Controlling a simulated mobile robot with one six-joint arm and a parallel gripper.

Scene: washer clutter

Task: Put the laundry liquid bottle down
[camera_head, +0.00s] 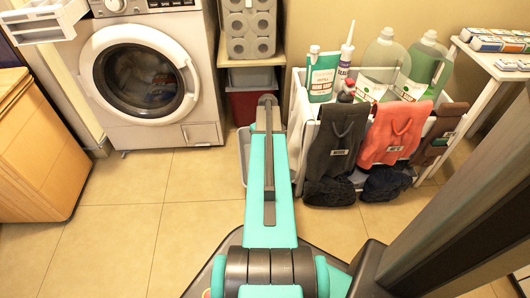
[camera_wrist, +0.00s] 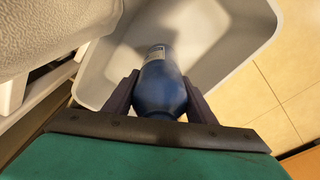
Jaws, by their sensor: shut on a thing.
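The laundry liquid bottle (camera_wrist: 162,88) is dark blue with a pale label near its far end. It shows in the wrist view, between the two dark fingers of my gripper (camera_wrist: 160,92), which is shut on it. Beyond and around it in the picture is the inside of a light grey bin (camera_wrist: 228,68). I cannot tell whether the bottle touches the bin. In the head view the bin (camera_head: 243,155) shows only as an edge beside my teal arm, which hides the bottle and my gripper.
A washer (camera_head: 150,75) is at the back left, a wooden cabinet (camera_head: 45,150) at the left. The tiled floor (camera_head: 140,215) left of my arm is clear.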

